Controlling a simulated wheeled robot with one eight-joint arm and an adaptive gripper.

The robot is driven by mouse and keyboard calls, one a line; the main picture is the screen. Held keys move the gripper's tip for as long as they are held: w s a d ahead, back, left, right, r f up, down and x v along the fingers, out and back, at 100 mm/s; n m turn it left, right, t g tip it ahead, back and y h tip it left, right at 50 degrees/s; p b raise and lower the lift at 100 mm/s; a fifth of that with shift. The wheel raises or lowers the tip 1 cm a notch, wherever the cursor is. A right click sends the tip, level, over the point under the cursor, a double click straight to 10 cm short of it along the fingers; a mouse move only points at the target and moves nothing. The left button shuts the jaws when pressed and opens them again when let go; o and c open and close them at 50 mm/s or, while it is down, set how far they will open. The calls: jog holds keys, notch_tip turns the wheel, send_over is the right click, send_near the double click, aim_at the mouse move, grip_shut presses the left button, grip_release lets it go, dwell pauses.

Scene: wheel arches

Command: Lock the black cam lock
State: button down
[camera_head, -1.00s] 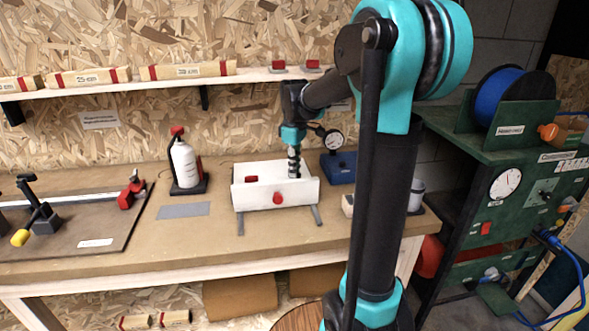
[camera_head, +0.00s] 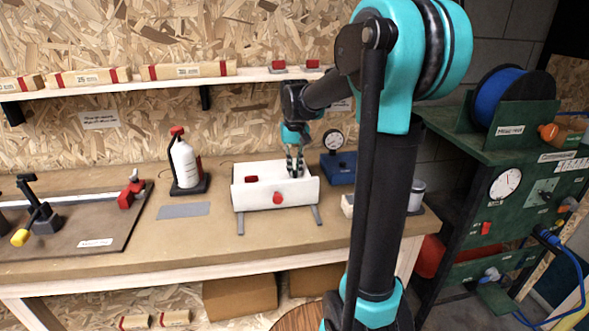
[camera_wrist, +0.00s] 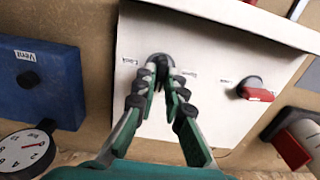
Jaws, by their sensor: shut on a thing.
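The black cam lock (camera_wrist: 159,61) sits on the white panel (camera_wrist: 205,60) in the wrist view. A "Lock" label is at its left and another printed label is at its right. My gripper (camera_wrist: 161,82) is shut on this knob, with a fingertip on each side. The fingertips partly hide the knob, so I cannot tell its exact turn. In the head view my gripper (camera_head: 296,172) points down into the white box (camera_head: 247,198) at its right part; the black lock is not clear there.
A red-handled lock (camera_wrist: 255,93) is on the same panel, and a red knob (camera_head: 278,198) is on the box front. A blue box (camera_wrist: 38,80) with a gauge (camera_wrist: 25,150) stands close by. A bottle (camera_head: 184,163) stands left on the bench.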

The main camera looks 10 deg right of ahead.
jog(key=m, duration=0.4)
jog(key=shift+m, duration=0.3)
jog(key=m, duration=0.3)
jog(key=shift+m, duration=0.3)
jog(key=m, duration=0.4)
jog(key=shift+m, duration=2.1)
jog(key=c, duration=1.6)
grip_release()
jog(key=shift+r, duration=0.1)
notch_tip(320, 180, up, 12)
